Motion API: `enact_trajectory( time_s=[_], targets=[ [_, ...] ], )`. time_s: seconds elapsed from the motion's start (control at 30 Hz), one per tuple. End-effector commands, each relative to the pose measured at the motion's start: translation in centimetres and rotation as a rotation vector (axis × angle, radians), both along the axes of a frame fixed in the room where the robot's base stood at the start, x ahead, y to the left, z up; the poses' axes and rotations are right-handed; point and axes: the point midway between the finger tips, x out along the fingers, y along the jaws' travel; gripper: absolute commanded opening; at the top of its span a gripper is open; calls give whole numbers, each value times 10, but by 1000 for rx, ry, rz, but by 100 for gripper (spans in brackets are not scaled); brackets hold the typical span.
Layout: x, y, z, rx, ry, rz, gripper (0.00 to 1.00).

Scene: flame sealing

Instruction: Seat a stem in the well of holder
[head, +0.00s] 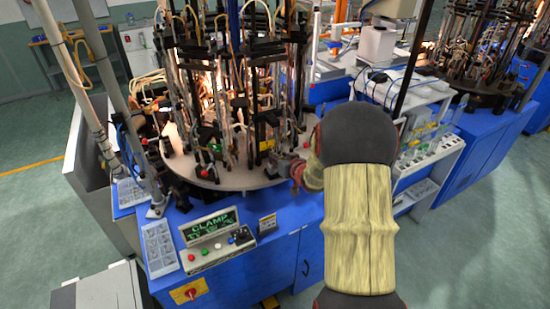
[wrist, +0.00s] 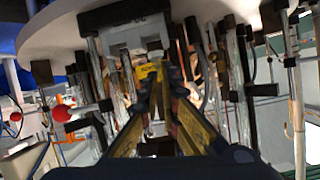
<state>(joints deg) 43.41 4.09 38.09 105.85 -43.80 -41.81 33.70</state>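My gripper (wrist: 160,85) points at the machine in the wrist view. Its two dark and yellow fingers converge to a narrow space at the tips, and I cannot tell whether they meet or hold anything. In the head view my arm reaches to the front right edge of the round table, and the gripper is mostly hidden behind it. A light grey block (wrist: 130,38) with a yellow label (wrist: 148,70) lies beyond the fingertips. It looks like a holder, but no well can be made out. I cannot pick out a stem in either view.
The round grey table (head: 228,178) carries a dense ring of rods, hoses and glowing burners. A control panel (head: 216,240) reading "CLAMP" and grey parts trays (head: 158,249) sit at the front left. Clear rods and tubes hang close to both sides of my gripper.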

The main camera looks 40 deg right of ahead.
Motion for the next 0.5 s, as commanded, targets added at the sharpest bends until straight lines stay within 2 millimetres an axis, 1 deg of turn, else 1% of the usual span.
enact_trajectory(
  time_s=[0.5],
  targets=[
    [0, 0, -8, 0, 0, 0, 0]
  ],
)
